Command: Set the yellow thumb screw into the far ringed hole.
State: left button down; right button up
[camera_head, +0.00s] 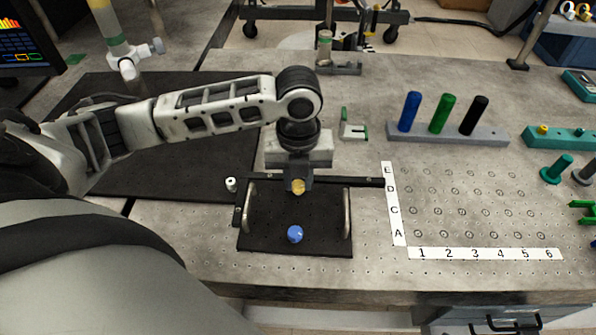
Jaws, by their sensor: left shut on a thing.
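My left gripper (298,182) comes in from the left and points down over the black tray (265,241). It is shut on the yellow thumb screw (298,187), whose round yellow head shows between the fingers. A blue thumb screw (295,234) stands on the tray, nearer than the gripper and apart from it. A perforated area with ringed holes (470,210) lies to the right, marked with letter and number strips. I cannot tell whether the yellow screw touches the tray. My right gripper is not in view.
A grey block with blue, green and black pegs (460,134) stands behind the ringed holes. Green parts (556,169) lie at the right. A green bracket (353,127) is behind the tray. The tray has two upright handles (346,214). The ringed area is clear.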

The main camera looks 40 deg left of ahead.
pick_arm(q)
jog(key=c, duration=1.1)
grip_release()
jog(key=shift+f, duration=0.1)
jog(key=shift+c, duration=0.2)
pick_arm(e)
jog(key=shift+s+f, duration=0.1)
pick_arm(q)
jog(key=shift+r, duration=0.4)
notch_tip(320, 180, up, 15)
jog(key=p, duration=0.1)
jog(key=shift+p, duration=0.4)
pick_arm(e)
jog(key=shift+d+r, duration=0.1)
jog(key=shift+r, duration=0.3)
pick_arm(q)
jog(key=shift+r, duration=0.1)
